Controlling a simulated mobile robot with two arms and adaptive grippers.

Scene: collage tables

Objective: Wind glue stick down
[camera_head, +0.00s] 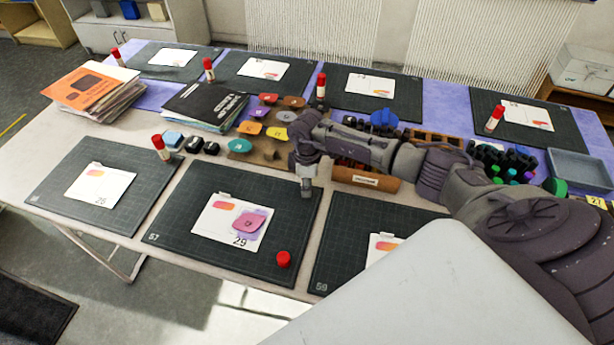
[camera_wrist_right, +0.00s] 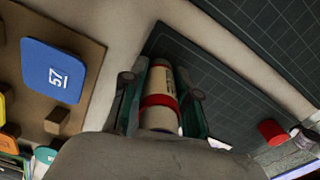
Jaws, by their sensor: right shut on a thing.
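My right gripper (camera_head: 307,190) is over the upper right part of the near middle cutting mat (camera_head: 180,245). In the right wrist view the right gripper (camera_wrist_right: 160,85) is shut on a glue stick (camera_wrist_right: 160,115), a pale tube with a red band. The fingers stand on both sides of the tube. Whether glue sticks out of its end I cannot tell. A loose red cap (camera_head: 283,259) sits on the same mat near its front edge; it also shows in the right wrist view (camera_wrist_right: 271,132). My left gripper is not in view.
A card (camera_head: 215,230) with a pink piece (camera_head: 250,222) lies on that mat. Other capped glue sticks (camera_head: 161,148) stand about the table.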

